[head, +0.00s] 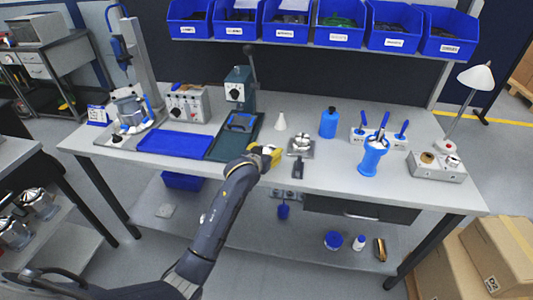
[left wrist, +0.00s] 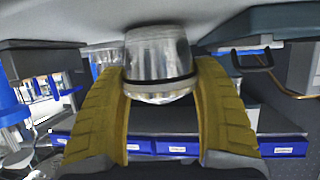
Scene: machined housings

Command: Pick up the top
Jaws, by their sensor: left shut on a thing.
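My left gripper (head: 267,155), with yellow fingers, is low over the front middle of the workbench. In the left wrist view its two fingers (left wrist: 161,95) are shut on a shiny metal cylindrical part with a dark ring, which I take to be the top (left wrist: 158,58). The picture there is upside down, with the bench surface along its upper edge. I cannot tell whether the part touches the bench. My right gripper is not in view.
Just right of the gripper, a metal piece sits on a grey plate (head: 300,152). A white cone (head: 280,121), a blue bottle (head: 328,122) and a blue cup-like holder (head: 373,157) stand nearby.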

